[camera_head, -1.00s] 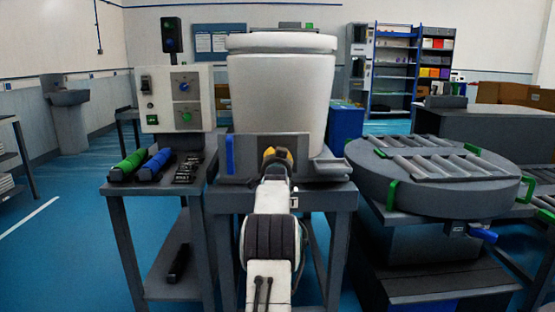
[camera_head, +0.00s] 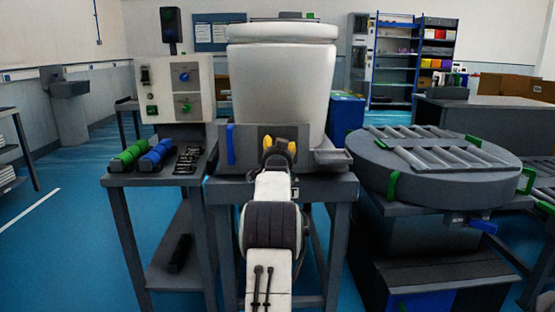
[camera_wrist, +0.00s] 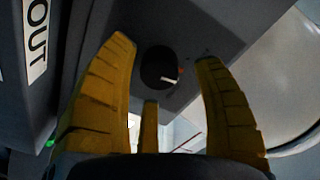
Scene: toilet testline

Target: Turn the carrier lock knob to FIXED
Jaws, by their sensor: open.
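A dark round knob (camera_wrist: 157,68) with a white pointer sits on the grey carrier face in the wrist view. Its pointer is toward the right, near a small orange mark. My gripper (camera_wrist: 164,52) is open, with its yellow fingers on either side of the knob and apart from it. In the head view my gripper (camera_head: 280,144) is in front of the carrier (camera_head: 236,160) under the white toilet (camera_head: 281,85), and the knob is hidden there. A label reading "OUT" (camera_wrist: 37,42) is at the left; no FIXED label is readable.
A control box (camera_head: 177,92) with knobs stands at the left, above green (camera_head: 128,156) and blue (camera_head: 156,154) cylinders. A blue handle (camera_head: 230,144) rises at the carrier's left. A round roller table (camera_head: 435,170) is at the right.

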